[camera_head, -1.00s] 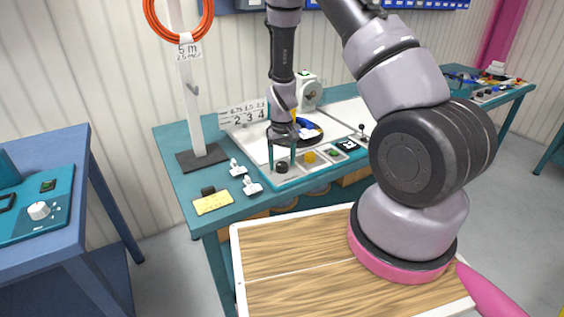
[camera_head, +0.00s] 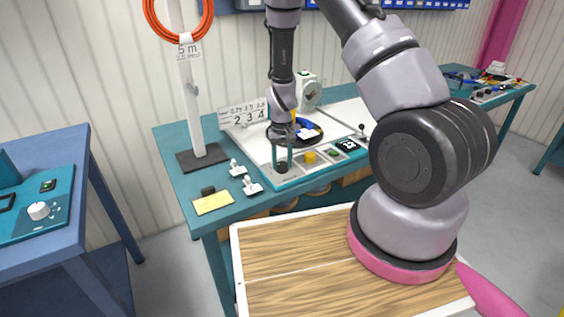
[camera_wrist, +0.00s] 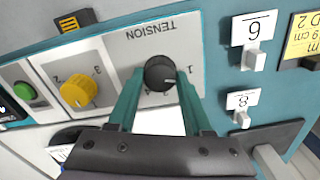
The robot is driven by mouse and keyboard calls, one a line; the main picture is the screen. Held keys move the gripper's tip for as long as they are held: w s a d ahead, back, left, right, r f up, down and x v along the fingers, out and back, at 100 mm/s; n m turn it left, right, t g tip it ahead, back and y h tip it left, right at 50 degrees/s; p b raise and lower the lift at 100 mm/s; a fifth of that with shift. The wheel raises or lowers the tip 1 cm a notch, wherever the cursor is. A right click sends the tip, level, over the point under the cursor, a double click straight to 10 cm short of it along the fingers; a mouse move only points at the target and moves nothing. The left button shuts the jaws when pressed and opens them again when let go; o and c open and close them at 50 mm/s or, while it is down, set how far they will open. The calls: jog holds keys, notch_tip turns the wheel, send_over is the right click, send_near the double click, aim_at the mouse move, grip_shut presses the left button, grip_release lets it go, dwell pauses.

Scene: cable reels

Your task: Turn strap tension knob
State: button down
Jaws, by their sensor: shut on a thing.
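The strap tension knob is a black round knob (camera_wrist: 160,73) on a light grey panel (camera_wrist: 125,52) printed TENSION, upside down in the wrist view. A 1 is printed beside it. In the head view the black knob (camera_head: 281,167) sits at the near left of the bench panel. My gripper (camera_wrist: 161,82) points down at it, with one teal finger on each side, shut on the knob. My gripper (camera_head: 282,162) also shows over the knob in the head view. The fingertips partly hide the knob's sides, and its exact pointer setting is hard to read.
A yellow knob (camera_wrist: 79,92) and a green button (camera_wrist: 25,91) are beside it on the panel. White clips with number cards (camera_wrist: 252,30) stand close on the other side. A post (camera_head: 190,100) with an orange cable coil (camera_head: 180,38) rises at the left of the bench.

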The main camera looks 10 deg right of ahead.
aim_at(282, 164)
jog(key=m, duration=0.6)
dwell(0.6)
jog(key=shift+c, duration=1.6)
grip_release()
jog(key=shift+r, duration=0.15)
notch_tip(282, 164, up, 11)
jog(key=shift+f, duration=0.2)
jog(key=shift+r, duration=0.1)
